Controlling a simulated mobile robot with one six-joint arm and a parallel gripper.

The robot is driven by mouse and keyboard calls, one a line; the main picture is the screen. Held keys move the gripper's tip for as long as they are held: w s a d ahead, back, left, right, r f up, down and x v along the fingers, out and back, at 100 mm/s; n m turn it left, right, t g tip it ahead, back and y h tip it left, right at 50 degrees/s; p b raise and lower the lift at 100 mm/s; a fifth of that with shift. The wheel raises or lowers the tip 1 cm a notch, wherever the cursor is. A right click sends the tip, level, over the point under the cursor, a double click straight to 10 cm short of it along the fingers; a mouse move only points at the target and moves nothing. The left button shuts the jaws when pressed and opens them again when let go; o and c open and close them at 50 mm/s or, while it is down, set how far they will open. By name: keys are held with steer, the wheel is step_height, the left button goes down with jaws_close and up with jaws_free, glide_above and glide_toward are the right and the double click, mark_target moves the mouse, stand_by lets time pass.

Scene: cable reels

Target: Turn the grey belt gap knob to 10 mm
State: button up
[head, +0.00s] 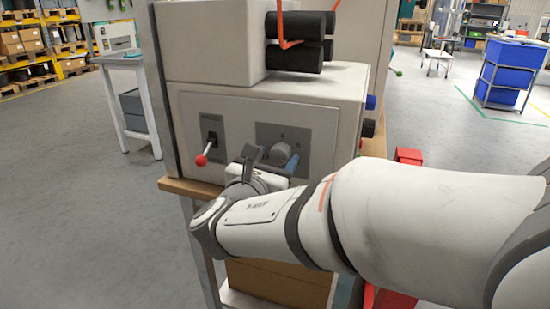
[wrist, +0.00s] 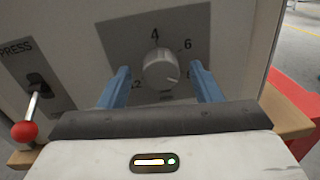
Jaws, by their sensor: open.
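The grey belt gap knob (wrist: 161,69) sits on a dark scale plate (wrist: 190,30) on the machine's front. My gripper (wrist: 161,80) is open, with one blue finger on each side of the knob and gaps showing. In the head view the knob (head: 281,152) is partly behind my gripper (head: 272,160). The 10 mark is not readable.
A lever with a red ball (wrist: 24,131) marked PRESS stands left of the knob; it also shows in the head view (head: 201,160). Black rollers (head: 298,42) are above. A wooden bench edge (head: 190,188) runs below the machine. A red object (head: 408,156) stands at right.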

steer(key=shift+w+d, duration=0.15)
steer(key=shift+w, duration=0.2)
steer(key=shift+c, duration=0.4)
steer(key=c, duration=0.9)
